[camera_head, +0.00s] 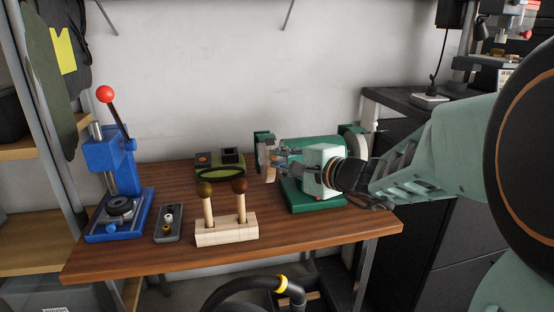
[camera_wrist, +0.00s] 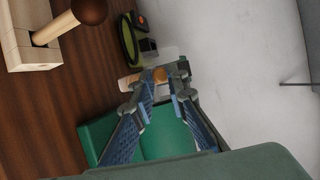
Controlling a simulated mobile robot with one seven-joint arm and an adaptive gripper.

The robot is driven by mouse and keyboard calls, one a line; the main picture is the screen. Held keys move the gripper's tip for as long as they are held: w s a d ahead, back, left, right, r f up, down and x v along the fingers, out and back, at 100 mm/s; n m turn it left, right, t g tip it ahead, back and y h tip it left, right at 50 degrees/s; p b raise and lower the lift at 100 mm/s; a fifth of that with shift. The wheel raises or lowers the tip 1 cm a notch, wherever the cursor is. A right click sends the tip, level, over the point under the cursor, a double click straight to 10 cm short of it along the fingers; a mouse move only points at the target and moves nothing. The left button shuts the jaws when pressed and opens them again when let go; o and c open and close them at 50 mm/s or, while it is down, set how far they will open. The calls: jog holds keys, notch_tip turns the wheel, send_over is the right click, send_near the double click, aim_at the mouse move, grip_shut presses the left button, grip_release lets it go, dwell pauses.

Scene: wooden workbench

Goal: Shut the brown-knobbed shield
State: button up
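The green bench grinder (camera_head: 312,203) stands at the right end of the workbench; its green base (camera_wrist: 100,137) also shows in the wrist view. A small brown knob (camera_wrist: 160,75) appears between and just beyond my fingertips, in front of a pale shield panel (camera_wrist: 164,55). My gripper (camera_head: 280,160) reaches in from the right, at the left wheel side of the grinder, and covers part of it. In the wrist view my gripper (camera_wrist: 160,88) has its two fingers apart, one on each side of the knob. Contact with the knob cannot be made out.
A wooden block (camera_head: 226,232) with two knobbed handles stands at the front middle. A blue lever press (camera_head: 110,157), a grey switch box (camera_head: 168,223) and a green-black device (camera_head: 220,163) are also on the bench. Bare wood (camera_head: 285,235) lies in front of the grinder.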

jog(key=o, duration=0.4)
jog(key=shift+f, duration=0.1)
jog(key=shift+o, duration=0.2)
jog(key=shift+r, duration=0.2)
